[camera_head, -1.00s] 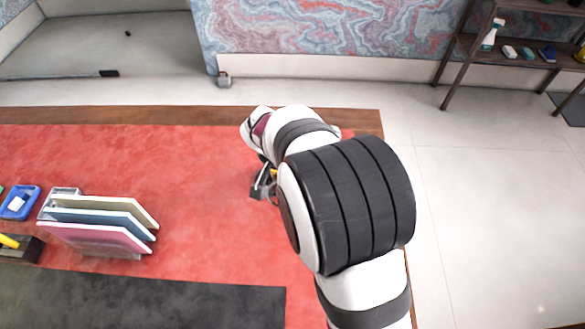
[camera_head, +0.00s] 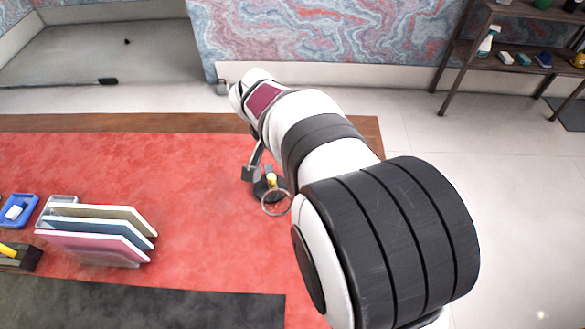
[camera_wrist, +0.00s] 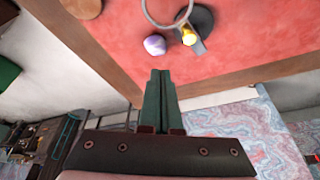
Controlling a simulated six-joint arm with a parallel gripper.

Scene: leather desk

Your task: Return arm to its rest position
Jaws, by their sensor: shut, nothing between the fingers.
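My gripper (camera_wrist: 160,75) shows in the wrist view with its two dark green fingers together and nothing between them. It hangs above the far edge of the red desk (camera_wrist: 120,40). In the head view my white and black arm reaches over the right part of the red desk top (camera_head: 190,190), and its own links hide most of the gripper.
A dark-based stand with a ring (camera_head: 276,202) and a yellow part is on the desk left of my arm. A purple-white lump (camera_wrist: 155,45) lies near it. A rack of upright folders (camera_head: 95,235) and blue tray (camera_head: 17,210) are at left. The desk's middle is clear.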

